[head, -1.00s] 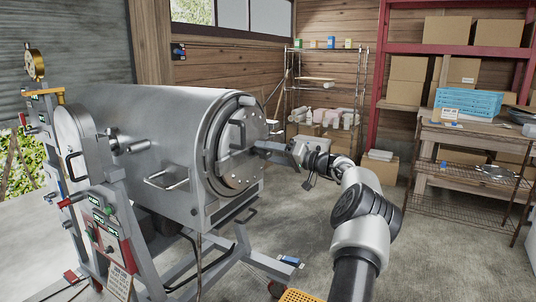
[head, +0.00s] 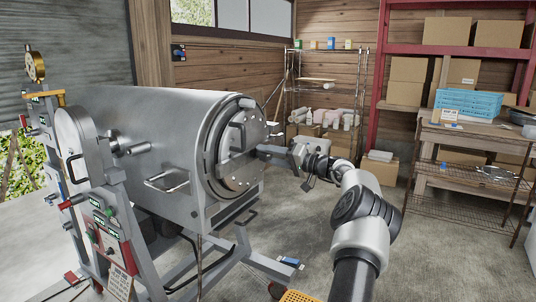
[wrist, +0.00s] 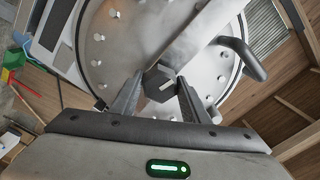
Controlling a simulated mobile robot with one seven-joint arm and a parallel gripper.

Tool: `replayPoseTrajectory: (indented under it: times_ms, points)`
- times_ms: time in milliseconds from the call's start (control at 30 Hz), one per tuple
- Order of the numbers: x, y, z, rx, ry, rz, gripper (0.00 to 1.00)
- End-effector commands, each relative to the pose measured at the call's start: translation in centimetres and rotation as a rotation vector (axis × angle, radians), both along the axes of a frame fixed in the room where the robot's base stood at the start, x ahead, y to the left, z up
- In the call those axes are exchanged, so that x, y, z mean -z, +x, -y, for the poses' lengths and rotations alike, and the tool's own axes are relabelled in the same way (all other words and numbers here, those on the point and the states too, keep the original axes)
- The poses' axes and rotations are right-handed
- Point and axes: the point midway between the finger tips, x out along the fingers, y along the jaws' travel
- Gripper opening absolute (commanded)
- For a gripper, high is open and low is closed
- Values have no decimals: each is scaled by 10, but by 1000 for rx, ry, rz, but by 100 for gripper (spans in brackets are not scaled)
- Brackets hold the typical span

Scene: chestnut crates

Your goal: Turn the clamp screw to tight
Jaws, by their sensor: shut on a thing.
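The clamp screw (wrist: 158,84) is a dark hex head with a pale line across its face, in the middle of the wrist view. It sits at the end of a flat metal bar (wrist: 200,35) across the round, bolted door (wrist: 110,30). My gripper (wrist: 157,95) is shut on the screw, one finger on each side. In the head view my gripper (head: 272,152) reaches the door (head: 232,150) of the big steel cylinder (head: 150,130) from the right. There the screw is hidden behind the fingers.
A dark curved handle (wrist: 243,58) stands out close to the right finger in the wrist view. A control panel (head: 108,232) stands left of the cylinder. A wire shelf (head: 325,95) and a workbench (head: 470,135) stand behind.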

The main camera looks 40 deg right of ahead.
Motion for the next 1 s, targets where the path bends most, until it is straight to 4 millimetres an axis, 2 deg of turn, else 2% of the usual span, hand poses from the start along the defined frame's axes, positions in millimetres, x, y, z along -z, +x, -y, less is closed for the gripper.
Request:
replayPoseTrajectory:
  times_ms: [1000]
  points:
    - [-2, 0, 0, 1, 889, -258, 19]
